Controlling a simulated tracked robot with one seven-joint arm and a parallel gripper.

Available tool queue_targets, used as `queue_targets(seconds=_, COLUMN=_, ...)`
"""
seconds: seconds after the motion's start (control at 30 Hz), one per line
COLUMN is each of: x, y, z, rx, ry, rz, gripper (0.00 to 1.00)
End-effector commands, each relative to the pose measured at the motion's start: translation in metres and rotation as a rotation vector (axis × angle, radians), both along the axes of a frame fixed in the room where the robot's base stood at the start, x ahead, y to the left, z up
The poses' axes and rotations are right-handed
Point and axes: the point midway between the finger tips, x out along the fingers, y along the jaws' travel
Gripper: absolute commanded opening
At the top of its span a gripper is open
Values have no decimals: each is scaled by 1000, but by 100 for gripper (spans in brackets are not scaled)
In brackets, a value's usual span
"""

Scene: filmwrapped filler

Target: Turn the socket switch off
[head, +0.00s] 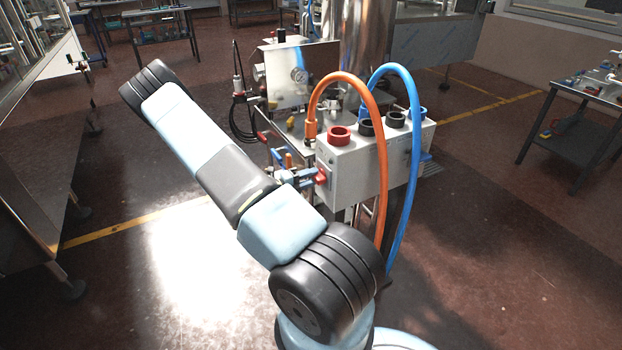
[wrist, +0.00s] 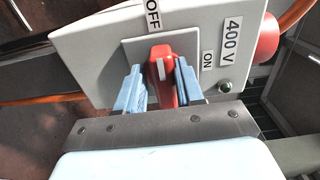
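The socket switch is a red handle (wrist: 163,72) with a white mark, on a square plate on the grey socket box (wrist: 95,45). In the wrist view its mark points up towards the OFF label (wrist: 153,14); the ON label (wrist: 208,60) is to its right. My gripper (wrist: 160,88) has one blue finger on each side of the handle, very close to it. Whether both fingers press on it is unclear. In the head view the gripper (head: 304,178) is at the left end of the box (head: 345,172), by the red switch (head: 322,177).
An orange hose (head: 380,130) and a blue hose (head: 413,130) arch over the box, near my arm. A red round socket (head: 339,136) is on its top. A bench with a metal panel (head: 290,85) stands behind.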

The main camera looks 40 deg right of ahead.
Motion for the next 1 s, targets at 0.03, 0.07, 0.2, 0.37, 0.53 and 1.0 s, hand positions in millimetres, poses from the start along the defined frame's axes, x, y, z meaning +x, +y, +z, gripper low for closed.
queue_targets(seconds=0.03, x=-1, y=0, z=0, rx=-1, ry=0, rz=-1, gripper=42)
queue_targets(seconds=0.07, x=-1, y=0, z=0, rx=-1, ry=0, rz=-2, gripper=45)
queue_targets(seconds=0.2, x=-2, y=-1, z=1, rx=-3, ry=1, rz=-4, gripper=51)
queue_targets(seconds=0.37, x=-3, y=-1, z=1, rx=-4, ry=1, rz=-6, gripper=51)
queue_targets(seconds=0.53, x=1, y=10, z=1, rx=-3, ry=0, rz=-4, gripper=51)
queue_targets(seconds=1.0, x=22, y=94, z=0, rx=-3, ry=0, rz=-3, gripper=51)
